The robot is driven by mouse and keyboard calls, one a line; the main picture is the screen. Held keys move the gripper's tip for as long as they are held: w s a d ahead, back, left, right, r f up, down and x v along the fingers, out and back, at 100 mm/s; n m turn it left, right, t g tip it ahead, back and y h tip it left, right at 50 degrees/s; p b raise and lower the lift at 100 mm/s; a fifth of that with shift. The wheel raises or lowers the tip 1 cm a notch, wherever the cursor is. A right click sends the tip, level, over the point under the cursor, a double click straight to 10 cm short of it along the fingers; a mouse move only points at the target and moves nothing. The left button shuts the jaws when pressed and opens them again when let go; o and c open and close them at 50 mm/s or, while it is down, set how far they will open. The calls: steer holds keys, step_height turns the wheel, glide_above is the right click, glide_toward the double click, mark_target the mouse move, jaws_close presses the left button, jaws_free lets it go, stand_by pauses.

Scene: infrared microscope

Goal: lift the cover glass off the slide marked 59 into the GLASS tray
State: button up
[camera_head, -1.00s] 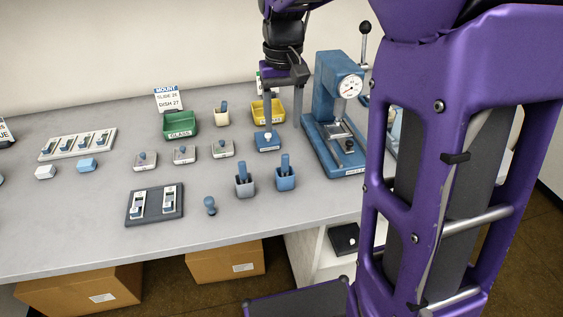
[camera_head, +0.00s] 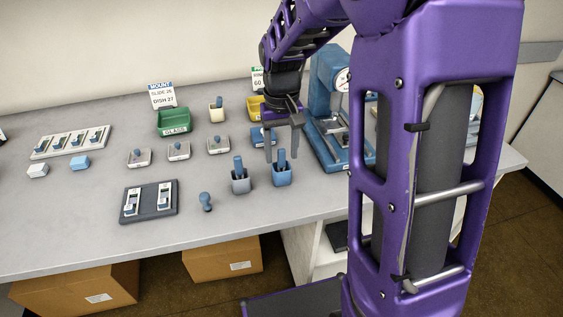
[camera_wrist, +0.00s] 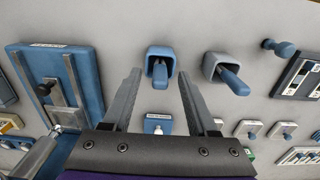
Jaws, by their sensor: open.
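A pale rack (camera_head: 42,153) with several slides lies farther left. The number 59 is not legible on any slide, and I cannot make out a cover glass. My gripper (camera_head: 284,150) is open and empty, above and around the area of the blue cup (camera_head: 282,179) with a blue-handled tool. In the wrist view the blue cup (camera_wrist: 160,53) shows between the fingertips.
A grey cup (camera_head: 240,186) with another tool stands left of the blue cup. A small blue knobbed piece (camera_head: 206,201) stands beside the dark holder. Several knobbed grey blocks (camera_head: 179,152) stand mid-bench. The blue gauge press (camera_head: 325,90) is close right of my gripper.

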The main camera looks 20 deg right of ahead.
jaws_close()
stand_by(0.3)
step_height(320, 180, up, 10)
steer(key=shift+r+p, duration=0.1)
steer(key=shift+p, duration=0.5)
